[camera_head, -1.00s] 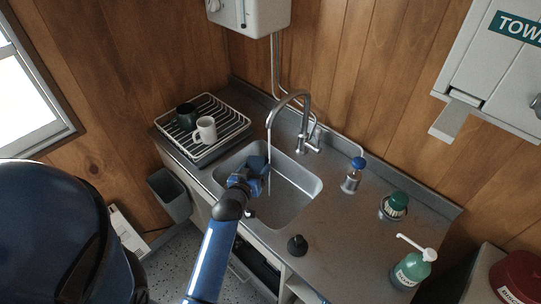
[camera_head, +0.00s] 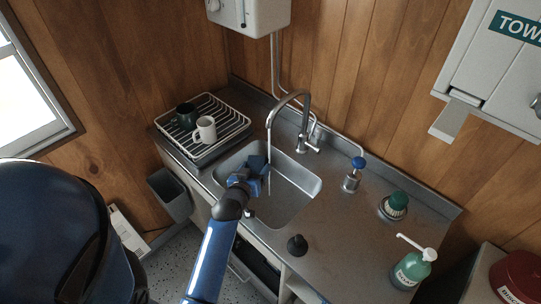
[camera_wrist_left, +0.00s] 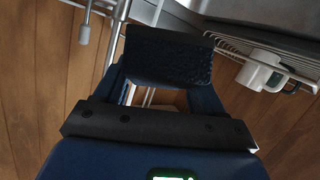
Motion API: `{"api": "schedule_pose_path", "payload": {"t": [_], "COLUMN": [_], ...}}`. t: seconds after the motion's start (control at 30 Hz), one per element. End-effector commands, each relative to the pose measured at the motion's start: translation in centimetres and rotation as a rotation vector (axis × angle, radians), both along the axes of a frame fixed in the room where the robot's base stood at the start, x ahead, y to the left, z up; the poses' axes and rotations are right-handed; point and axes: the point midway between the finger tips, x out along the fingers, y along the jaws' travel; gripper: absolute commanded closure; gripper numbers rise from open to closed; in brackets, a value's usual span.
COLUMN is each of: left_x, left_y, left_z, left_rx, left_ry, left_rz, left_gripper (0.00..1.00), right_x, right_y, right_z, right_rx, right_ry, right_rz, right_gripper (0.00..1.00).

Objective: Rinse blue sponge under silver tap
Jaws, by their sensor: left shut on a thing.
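The blue sponge (camera_head: 257,163) is above the sink basin, below and slightly left of the spout of the silver tap (camera_head: 296,98). My left gripper (camera_head: 254,178) is shut on it, its arm reaching in over the front edge of the counter. A thin pale line, seemingly water, drops from the spout beside the sponge; I cannot tell how much meets it. In the left wrist view the dark sponge (camera_wrist_left: 168,57) spans between the fingers of the left gripper (camera_wrist_left: 168,78). My right gripper is not in view.
The sink (camera_head: 290,205) has open room to the right. A drying rack (camera_head: 228,117) with a dark mug (camera_head: 186,116) and a white mug (camera_head: 205,130) stands left.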

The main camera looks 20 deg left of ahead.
Motion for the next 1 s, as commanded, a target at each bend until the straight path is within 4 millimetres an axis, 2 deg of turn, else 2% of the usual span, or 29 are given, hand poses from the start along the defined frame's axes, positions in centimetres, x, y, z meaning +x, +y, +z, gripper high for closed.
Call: {"api": "schedule_pose_path", "payload": {"t": [0.37,1.0], "left_x": [-0.4,-4.6], "left_y": [0.1,0.8], "left_z": [0.4,3.8], "left_rx": [0.0,-0.001], "left_ry": [0.0,0.0], "left_rz": [0.001,0.001], "left_gripper": [0.59,0.59], "right_x": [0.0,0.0], "right_y": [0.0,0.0], "right_z": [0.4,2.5], "right_rx": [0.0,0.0], "right_ry": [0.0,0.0], "right_rz": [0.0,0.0], "right_gripper": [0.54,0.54]}}
